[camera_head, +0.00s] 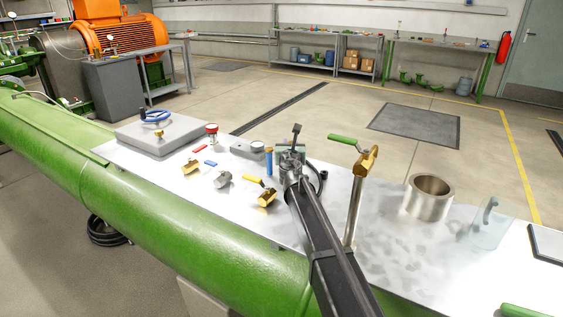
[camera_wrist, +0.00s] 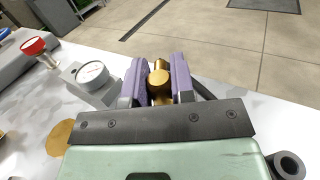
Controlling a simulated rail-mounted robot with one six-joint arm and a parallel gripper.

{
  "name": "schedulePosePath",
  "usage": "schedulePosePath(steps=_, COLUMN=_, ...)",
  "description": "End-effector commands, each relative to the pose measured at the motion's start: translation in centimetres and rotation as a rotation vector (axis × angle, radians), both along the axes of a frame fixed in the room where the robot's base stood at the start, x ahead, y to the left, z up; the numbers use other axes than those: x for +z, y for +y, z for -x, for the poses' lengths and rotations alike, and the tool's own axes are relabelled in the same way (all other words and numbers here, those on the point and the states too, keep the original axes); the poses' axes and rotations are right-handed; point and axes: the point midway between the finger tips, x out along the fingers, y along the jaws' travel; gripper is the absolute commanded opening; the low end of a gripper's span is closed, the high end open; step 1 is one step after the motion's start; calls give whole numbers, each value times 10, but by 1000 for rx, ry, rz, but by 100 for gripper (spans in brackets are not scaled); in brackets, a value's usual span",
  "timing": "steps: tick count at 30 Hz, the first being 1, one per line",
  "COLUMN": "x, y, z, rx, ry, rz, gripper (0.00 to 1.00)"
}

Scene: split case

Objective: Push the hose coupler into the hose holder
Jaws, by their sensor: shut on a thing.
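A brass fitting (camera_wrist: 159,80), which looks like the hose coupler, is held between the two purple fingers of my gripper (camera_wrist: 158,82) in the wrist view. The fingers press on it from both sides. A dark hose (camera_wrist: 205,92) shows just right of the fingers, and it also curves out right of my wrist in the head view (camera_head: 322,182). My arm hides the fingertips and the coupler in the head view. I cannot pick out the hose holder with certainty in either view, nor tell whether the coupler touches it.
A grey block with a gauge (camera_head: 247,149) stands left of my gripper. Several valves, including a yellow-handled brass one (camera_head: 265,194), lie left of my arm. A brass valve on an upright pipe (camera_head: 353,210), a metal cylinder (camera_head: 429,197) and a clear container (camera_head: 490,226) stand to the right.

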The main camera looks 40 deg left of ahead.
Motion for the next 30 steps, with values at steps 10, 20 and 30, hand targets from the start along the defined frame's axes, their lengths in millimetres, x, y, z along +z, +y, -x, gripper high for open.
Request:
schedulePosePath(steps=10, x=2, y=0, z=0, rx=0, ry=0, rz=0, gripper=0)
schedulePosePath(steps=20, x=7, y=0, z=0, rx=0, ry=0, rz=0, gripper=0)
schedulePosePath(steps=30, x=26, y=0, z=0, rx=0, ry=0, rz=0, gripper=0)
